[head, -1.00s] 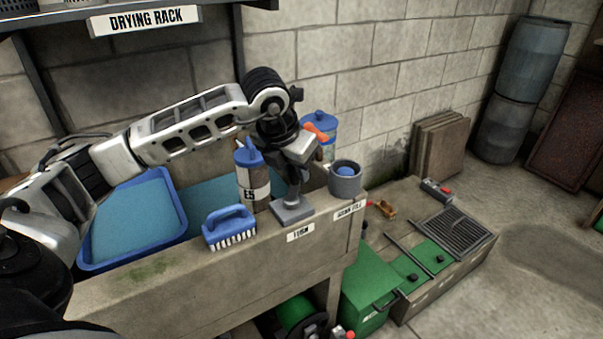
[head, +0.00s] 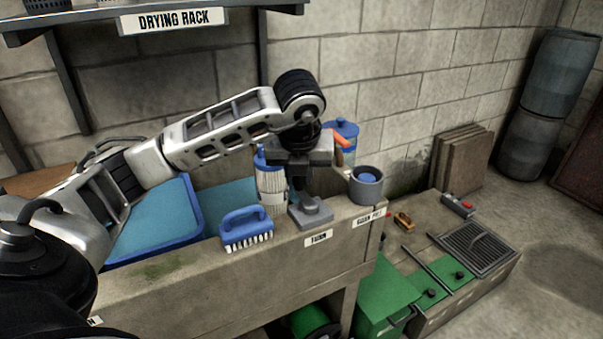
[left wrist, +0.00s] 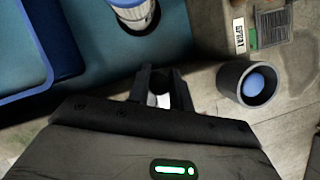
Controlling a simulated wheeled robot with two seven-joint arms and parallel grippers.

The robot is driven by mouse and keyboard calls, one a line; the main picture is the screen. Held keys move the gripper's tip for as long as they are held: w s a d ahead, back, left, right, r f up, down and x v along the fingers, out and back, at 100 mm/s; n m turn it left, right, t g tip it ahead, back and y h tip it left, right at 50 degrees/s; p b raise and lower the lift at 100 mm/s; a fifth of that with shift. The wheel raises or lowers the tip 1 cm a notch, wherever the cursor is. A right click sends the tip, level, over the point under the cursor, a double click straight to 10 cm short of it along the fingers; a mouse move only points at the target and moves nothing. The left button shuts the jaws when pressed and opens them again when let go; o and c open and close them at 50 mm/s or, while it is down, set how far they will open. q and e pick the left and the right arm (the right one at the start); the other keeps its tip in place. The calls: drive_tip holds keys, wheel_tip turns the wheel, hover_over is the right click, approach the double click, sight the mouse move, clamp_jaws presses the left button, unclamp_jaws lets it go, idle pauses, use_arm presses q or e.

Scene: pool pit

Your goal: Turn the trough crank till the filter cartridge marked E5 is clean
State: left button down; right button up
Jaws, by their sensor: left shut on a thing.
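The filter cartridge (head: 270,185) stands upright in the trough (head: 225,265), with a blue top and pale pleats facing me. Its E5 mark does not show now. The cartridge is also at the top of the left wrist view (left wrist: 133,14). The crank's grey base (head: 311,212) sits on the trough ledge above the TURN label (head: 318,238). My left gripper (head: 298,174) is over this base, right of the cartridge, shut on the crank handle. The handle is mostly hidden by the gripper; a pale bit shows between the fingers in the left wrist view (left wrist: 160,96). My right gripper is out of view.
A blue-handled brush (head: 246,230) lies on the ledge left of the crank. A grey cup (head: 366,186) with a blue ball is close on its right. A blue-lidded jar (head: 343,135) and an orange handle stand behind.

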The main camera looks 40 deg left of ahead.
use_arm(q)
drive_tip(key=shift+r, duration=0.1)
idle(0.3)
drive_tip(key=c, duration=1.3)
unclamp_jaws()
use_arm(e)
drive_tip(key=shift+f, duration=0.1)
use_arm(q)
drive_tip(key=shift+o, duration=0.2)
drive_tip(key=p+v, duration=0.6)
drive_tip(key=v, duration=1)
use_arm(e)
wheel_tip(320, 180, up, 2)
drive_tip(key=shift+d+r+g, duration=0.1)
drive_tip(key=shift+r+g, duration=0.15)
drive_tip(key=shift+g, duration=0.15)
